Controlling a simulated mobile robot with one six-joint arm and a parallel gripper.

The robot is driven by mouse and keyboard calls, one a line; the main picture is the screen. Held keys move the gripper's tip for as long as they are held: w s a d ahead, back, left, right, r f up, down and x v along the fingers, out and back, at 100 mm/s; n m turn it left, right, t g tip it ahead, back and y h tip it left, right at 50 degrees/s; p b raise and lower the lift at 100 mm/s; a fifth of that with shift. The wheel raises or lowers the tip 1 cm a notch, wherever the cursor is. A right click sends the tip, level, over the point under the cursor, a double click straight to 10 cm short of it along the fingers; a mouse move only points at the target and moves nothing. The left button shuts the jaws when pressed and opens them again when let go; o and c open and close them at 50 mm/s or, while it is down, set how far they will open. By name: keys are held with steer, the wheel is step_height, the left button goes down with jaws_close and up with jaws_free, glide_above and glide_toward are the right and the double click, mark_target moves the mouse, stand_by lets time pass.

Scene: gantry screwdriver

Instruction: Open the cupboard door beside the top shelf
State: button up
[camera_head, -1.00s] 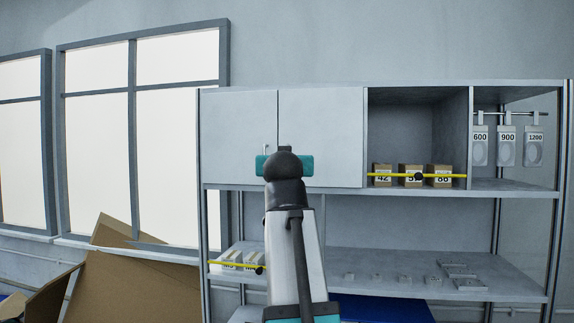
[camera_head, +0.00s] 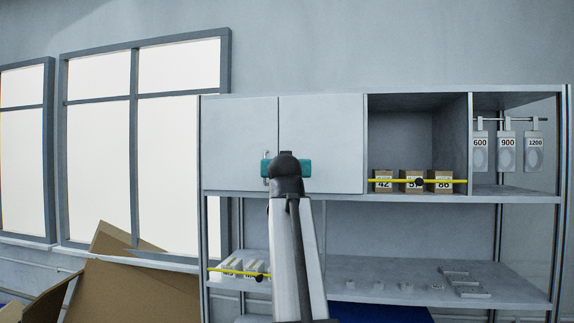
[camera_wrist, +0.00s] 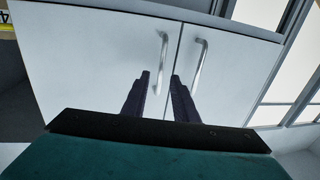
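The cupboard has two closed pale grey doors. In the head view the right door (camera_head: 325,135) borders the open top shelf (camera_head: 405,125), and the left door (camera_head: 238,130) is beside it. My gripper (camera_head: 292,168) is in front of the doors' lower middle. It is open and empty, its fingers hidden there by my arm. The wrist view is turned over: the right door (camera_wrist: 90,60) appears left, with its bar handle (camera_wrist: 163,55) lying between my spread fingers (camera_wrist: 160,76) in the picture; contact cannot be told. The left door's handle (camera_wrist: 199,65) is beyond the other finger.
Numbered boxes (camera_head: 411,176) sit behind a yellow bar (camera_head: 455,181) on the top shelf. Labelled tags (camera_head: 506,155) hang at far right. A lower shelf (camera_head: 350,270) holds small parts. Cardboard (camera_head: 130,290) leans at lower left by the windows (camera_head: 175,140).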

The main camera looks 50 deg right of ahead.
steer(key=shift+p+x, duration=0.4)
steer(key=shift+x, duration=1.3)
jaws_close()
